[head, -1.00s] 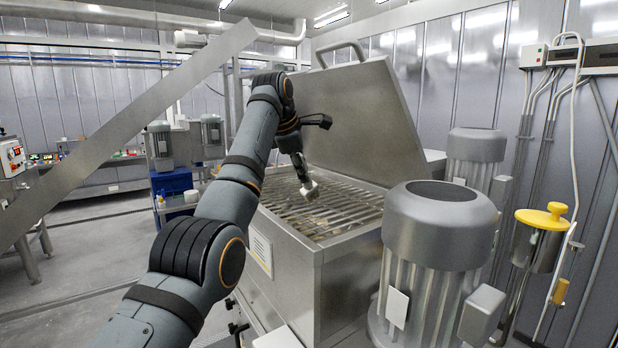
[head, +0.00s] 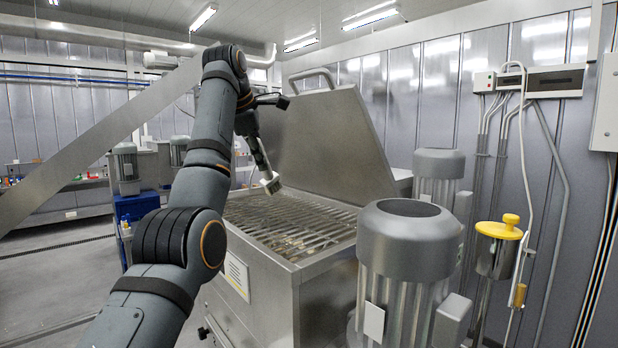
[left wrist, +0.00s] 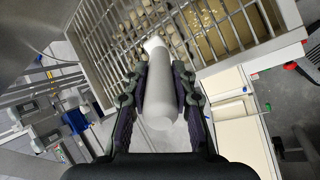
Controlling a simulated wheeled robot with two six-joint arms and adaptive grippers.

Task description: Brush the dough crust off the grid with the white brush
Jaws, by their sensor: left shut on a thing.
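The metal grid (head: 290,222) lies in the top of an open steel machine (head: 275,285). Pale crumbs of dough crust (head: 292,240) lie on and between its bars; many pale pieces also show along the bars in the left wrist view (left wrist: 205,20). My left gripper (head: 262,165) is shut on the white brush (head: 271,186) and holds it tilted, above the far left part of the grid and apart from it. In the left wrist view the brush's pale handle (left wrist: 158,95) sits between both fingers (left wrist: 158,85). My right gripper is not in view.
The machine's raised lid (head: 335,145) stands behind the grid. A large grey motor (head: 410,245) stands close at its right front. A yellow-topped metal container (head: 500,240) hangs by the right wall. A slanted metal beam (head: 95,145) crosses at left.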

